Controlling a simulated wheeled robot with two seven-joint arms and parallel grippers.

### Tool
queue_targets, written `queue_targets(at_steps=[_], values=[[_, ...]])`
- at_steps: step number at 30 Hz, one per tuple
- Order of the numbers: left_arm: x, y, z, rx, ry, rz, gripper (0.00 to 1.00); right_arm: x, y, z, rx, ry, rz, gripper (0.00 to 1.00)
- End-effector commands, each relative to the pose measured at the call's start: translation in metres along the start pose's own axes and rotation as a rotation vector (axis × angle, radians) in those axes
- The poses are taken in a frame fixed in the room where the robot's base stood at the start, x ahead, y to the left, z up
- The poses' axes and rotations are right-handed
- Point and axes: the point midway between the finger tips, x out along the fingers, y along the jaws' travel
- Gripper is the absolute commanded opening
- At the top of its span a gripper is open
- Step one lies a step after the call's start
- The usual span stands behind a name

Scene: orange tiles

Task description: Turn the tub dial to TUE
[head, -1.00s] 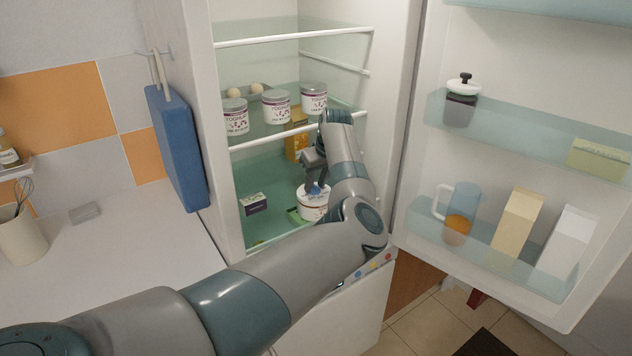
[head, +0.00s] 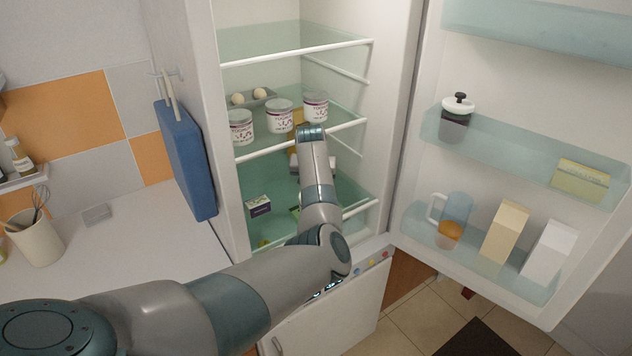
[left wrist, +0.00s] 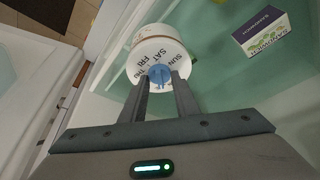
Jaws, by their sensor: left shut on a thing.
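The white tub (left wrist: 150,48) stands on the lower glass shelf inside the open fridge. In the left wrist view its lid carries day names around a blue dial knob (left wrist: 160,74); SUN, SAT and FRI can be read, and TUE cannot be seen. My left gripper (left wrist: 162,84) is shut on the blue knob, one finger on each side. In the head view my left arm (head: 320,190) reaches into the fridge and hides the tub and the fingers. My right gripper is in neither view.
A sandwich box (left wrist: 262,32) sits on the same shelf; it also shows in the head view (head: 258,206). Yoghurt tubs (head: 279,117) and an egg tray (head: 250,100) stand on the shelf above. The open door (head: 400,215) holds a jug (head: 456,212) and cartons (head: 504,232).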

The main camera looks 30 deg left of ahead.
Motion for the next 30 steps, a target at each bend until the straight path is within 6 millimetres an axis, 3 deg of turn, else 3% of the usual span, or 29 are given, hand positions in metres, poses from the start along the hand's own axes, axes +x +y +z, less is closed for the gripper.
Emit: queue_targets(at_steps=[18, 19, 21, 30], values=[[0.0000, -0.0003, -0.0003, 0.062, 0.001, 0.026, 0.06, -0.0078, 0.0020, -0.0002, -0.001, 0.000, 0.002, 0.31], [0.0000, -0.0003, -0.0003, 0.062, 0.001, 0.026, 0.33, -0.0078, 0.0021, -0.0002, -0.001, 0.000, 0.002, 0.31], [0.0000, -0.0002, -0.0003, 0.062, 0.001, 0.026, 0.46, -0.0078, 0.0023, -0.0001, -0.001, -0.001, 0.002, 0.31], [-0.0001, -0.0001, -0.0002, 0.061, 0.000, 0.026, 0.46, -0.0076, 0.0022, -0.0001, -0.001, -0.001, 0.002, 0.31]])
